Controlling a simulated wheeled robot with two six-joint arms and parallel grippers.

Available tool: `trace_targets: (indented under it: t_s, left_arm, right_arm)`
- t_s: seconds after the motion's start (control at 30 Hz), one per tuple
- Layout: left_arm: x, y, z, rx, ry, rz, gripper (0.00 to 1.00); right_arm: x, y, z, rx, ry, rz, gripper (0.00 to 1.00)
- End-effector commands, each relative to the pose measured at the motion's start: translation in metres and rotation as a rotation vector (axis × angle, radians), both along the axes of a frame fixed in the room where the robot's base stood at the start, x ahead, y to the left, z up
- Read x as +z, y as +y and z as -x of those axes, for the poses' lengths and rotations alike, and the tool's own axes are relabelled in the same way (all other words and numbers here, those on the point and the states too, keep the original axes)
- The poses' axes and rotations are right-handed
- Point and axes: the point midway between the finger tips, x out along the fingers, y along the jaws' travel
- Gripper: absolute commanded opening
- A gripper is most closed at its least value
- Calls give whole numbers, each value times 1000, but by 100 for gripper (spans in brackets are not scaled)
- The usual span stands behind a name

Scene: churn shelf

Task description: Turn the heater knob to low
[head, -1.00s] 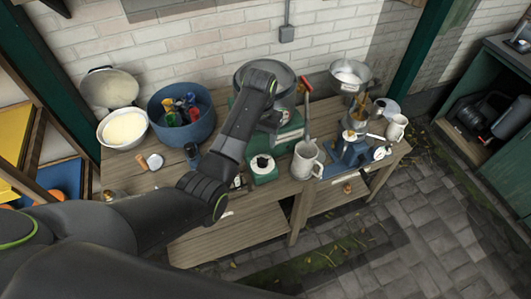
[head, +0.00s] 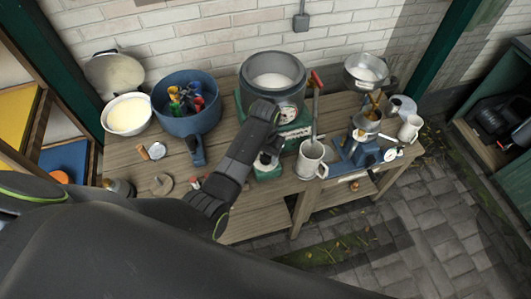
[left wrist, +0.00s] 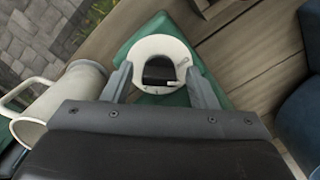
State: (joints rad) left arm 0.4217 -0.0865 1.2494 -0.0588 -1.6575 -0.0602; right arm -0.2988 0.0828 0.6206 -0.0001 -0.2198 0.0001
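The heater knob is black and sits on a round white dial (left wrist: 142,48) on a small green box. In the left wrist view the knob (left wrist: 158,70) is seen from above, with a small white pointer at its lower right. In the head view the green heater box (head: 268,174) stands at the table's front edge, partly covered by my arm. My left gripper (left wrist: 157,75) is open above the box, its fingers at either side of the dial. Nothing shows held in it. My right gripper is not in view.
A grey pot (head: 268,62) on a green scale stands behind the heater box. A white mug (head: 312,160) stands close to its right. A blue basin (head: 190,123) with colourful items and a white bowl (head: 127,116) are to the left. A metal grinder (head: 365,125) stands further right.

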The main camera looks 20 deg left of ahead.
Motion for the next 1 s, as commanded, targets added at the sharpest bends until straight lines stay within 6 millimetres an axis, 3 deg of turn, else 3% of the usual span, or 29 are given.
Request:
trace_targets:
  t_s: [0.03, 0.3, 0.67, 1.0]
  left_arm:
    - [0, 0, 0, 0, 0, 0, 46]
    - [0, 0, 0, 0, 0, 0, 12]
    - [0, 0, -1, -67, -2, 0, 12]
    - [1, 1, -2, -319, -3, 0, 12]
  right_arm:
    - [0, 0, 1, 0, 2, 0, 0]
    - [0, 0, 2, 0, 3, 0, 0]
    - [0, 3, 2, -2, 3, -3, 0]
    - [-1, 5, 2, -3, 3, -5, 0]
